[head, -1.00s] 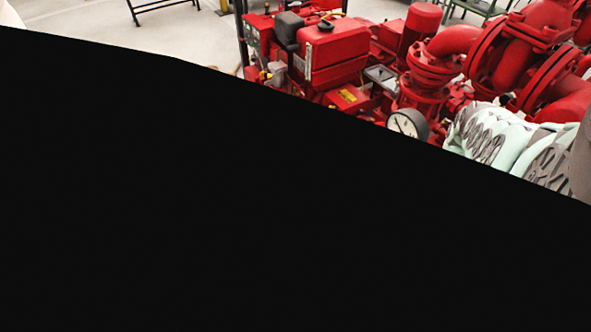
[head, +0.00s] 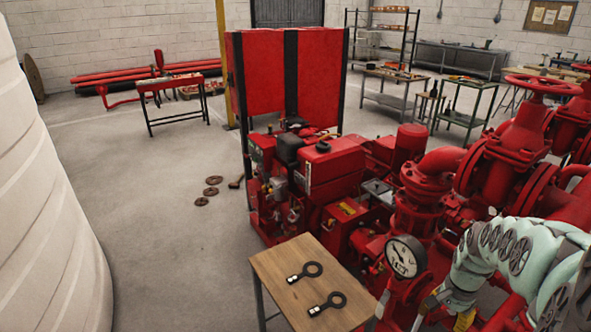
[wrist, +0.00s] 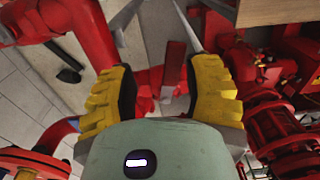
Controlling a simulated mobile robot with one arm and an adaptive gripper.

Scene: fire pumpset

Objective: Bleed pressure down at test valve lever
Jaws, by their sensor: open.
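I cannot pick out the test valve lever for certain in either view. A round white-faced pressure gauge (head: 405,257) stands on the red pump pipework, right of the small table in the head view. My mint-green arm comes in from the right in that view, close to the gauge. In the wrist view my gripper (wrist: 165,88) has its two yellow, black-lined fingers well apart, with nothing held. Red pipework (wrist: 172,75) shows beyond and between the fingers. A dark-ended bar (wrist: 65,66) lies at the left of the wrist view; I cannot tell what it is.
A small wooden table (head: 270,260) carries two black ring-ended tools (head: 305,271). Red pumpset machinery (head: 335,170) and a large red handwheel valve (head: 535,90) crowd the right. A white ribbed tank (head: 45,200) stands left. Floor between them is mostly clear.

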